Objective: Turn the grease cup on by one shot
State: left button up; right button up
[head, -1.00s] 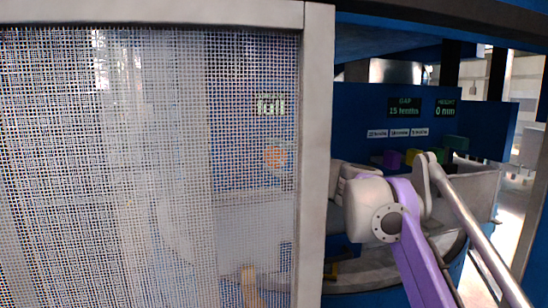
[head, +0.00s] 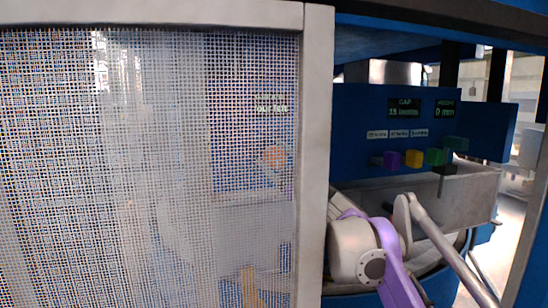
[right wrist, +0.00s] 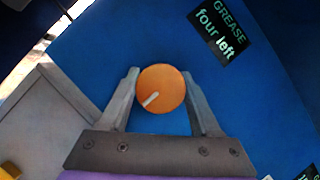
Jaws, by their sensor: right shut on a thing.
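The grease cup (right wrist: 161,89) is a round orange knob with a short white pointer mark, on a blue wall in the right wrist view. The mark points to the lower left. My right gripper (right wrist: 160,80) is shut on the cup, one grey finger at each side. A dark sign (right wrist: 221,30) above it to the right reads "GREASE four left". In the head view the orange cup (head: 275,157) shows blurred through the mesh. My left gripper is not in view.
A grey-framed mesh guard (head: 317,150) covers the left of the head view.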

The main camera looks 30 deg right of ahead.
dwell(0.5)
jog(key=o, duration=1.4)
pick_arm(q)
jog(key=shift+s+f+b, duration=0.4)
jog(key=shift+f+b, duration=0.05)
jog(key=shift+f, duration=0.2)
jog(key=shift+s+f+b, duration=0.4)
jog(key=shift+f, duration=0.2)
pick_arm(e)
jog(key=shift+v, duration=5.45)
